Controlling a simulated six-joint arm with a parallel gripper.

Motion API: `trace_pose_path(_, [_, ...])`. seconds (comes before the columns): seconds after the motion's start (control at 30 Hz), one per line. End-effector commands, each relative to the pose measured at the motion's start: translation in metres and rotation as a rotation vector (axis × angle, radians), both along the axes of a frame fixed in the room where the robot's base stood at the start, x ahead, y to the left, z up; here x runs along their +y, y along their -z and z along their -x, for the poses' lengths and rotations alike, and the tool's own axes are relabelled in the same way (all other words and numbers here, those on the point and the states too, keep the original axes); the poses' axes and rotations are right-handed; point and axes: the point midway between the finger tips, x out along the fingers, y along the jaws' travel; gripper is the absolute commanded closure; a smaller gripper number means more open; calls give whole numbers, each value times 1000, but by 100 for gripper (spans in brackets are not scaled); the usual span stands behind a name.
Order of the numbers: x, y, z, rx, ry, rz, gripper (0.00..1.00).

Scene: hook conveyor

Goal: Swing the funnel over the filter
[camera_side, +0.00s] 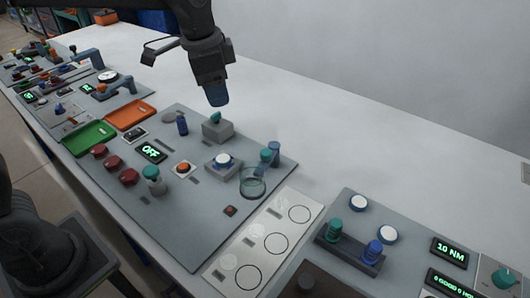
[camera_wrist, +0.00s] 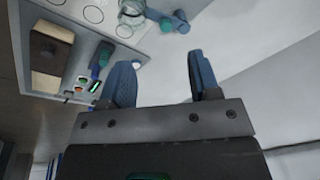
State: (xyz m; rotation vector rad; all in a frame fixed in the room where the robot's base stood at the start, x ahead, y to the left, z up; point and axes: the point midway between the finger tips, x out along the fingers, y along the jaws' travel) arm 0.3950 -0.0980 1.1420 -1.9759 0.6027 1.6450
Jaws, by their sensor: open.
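The funnel (camera_side: 252,183) looks like a clear, greenish glass cup on the right part of the grey panel. It joins a blue swing arm with a teal-capped post (camera_side: 268,154). In the wrist view the funnel (camera_wrist: 131,14) is at the top, with its blue and teal arm (camera_wrist: 166,22) to its right. A white disc with a blue rim on a grey block (camera_side: 222,161) sits left of the funnel; it may be the filter, but I cannot tell for sure. The funnel is beside it, not above it. My gripper (camera_side: 217,97) hangs above the panel's back edge, with open, empty blue fingers (camera_wrist: 161,72).
A grey block with a teal knob (camera_side: 217,128) stands below my gripper. Red knobs (camera_side: 113,162), an OFF display (camera_side: 151,152) and green (camera_side: 90,137) and orange (camera_side: 131,114) trays lie left. A white plate with circles (camera_side: 262,243) lies right. The white table behind is clear.

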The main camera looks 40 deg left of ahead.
Motion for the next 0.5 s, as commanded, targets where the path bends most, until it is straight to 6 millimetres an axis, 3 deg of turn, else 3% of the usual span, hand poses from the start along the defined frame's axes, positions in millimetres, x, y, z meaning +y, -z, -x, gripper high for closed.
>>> trace_pose_path(0.03, [-8,11,-19,32,57,-11,44])
trace_pose_path(0.2, [-30,45,-64,111,235,-39,44])
trace_pose_path(0.33, [-41,66,-84,149,326,-50,44])
trace_pose_path(0.5, [-47,79,-94,170,375,-54,44])
